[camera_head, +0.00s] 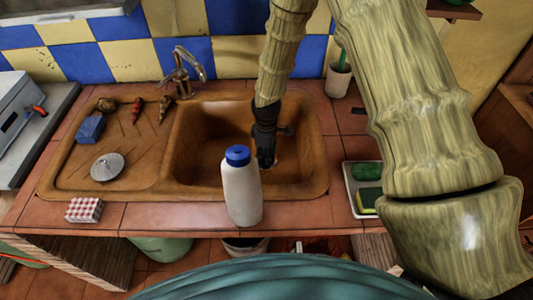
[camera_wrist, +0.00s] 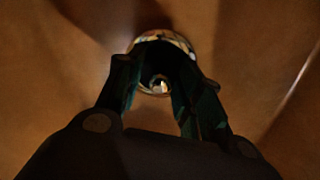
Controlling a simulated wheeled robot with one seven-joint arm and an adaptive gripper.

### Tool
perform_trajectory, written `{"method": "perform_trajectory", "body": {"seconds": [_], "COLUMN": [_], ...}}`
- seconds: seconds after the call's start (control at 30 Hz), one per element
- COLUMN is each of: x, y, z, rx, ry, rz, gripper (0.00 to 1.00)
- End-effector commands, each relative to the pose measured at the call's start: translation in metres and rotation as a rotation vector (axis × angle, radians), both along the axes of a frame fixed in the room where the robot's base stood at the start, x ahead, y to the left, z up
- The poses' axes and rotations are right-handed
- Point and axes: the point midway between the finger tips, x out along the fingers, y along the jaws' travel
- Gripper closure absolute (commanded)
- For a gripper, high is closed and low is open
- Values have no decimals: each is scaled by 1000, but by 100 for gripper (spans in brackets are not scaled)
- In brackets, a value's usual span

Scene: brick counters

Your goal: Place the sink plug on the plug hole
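A round silver metal disc with a small raised centre, which looks like the sink plug (camera_head: 107,167), lies on the drainboard left of the basin. My gripper (camera_head: 267,161) reaches down into the brown sink basin (camera_head: 205,150), close to its floor. In the wrist view, my gripper (camera_wrist: 157,72) has its two dark fingers apart, with a gap between them. A shiny metal ring, apparently the plug hole (camera_wrist: 153,90), shows beyond and between the fingers. I see no object clearly held. Whether the fingertips touch the ring I cannot tell.
A white bottle with a blue cap (camera_head: 241,190) stands at the basin's front edge. The tap (camera_head: 182,70) is behind the sink. A blue sponge (camera_head: 90,129) and several small brown items lie on the drainboard. A tray with sponges (camera_head: 350,190) is at right.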

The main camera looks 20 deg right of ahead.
Motion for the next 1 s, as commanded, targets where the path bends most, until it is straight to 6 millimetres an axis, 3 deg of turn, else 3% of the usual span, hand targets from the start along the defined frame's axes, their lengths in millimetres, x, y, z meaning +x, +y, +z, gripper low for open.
{"method": "perform_trajectory", "body": {"seconds": [0.27, 1.0], "x": [0, 1], "y": [0, 0], "z": [9, 106], "rx": [0, 1], "ry": [0, -3], "rz": [0, 0], "gripper": [64, 64]}}
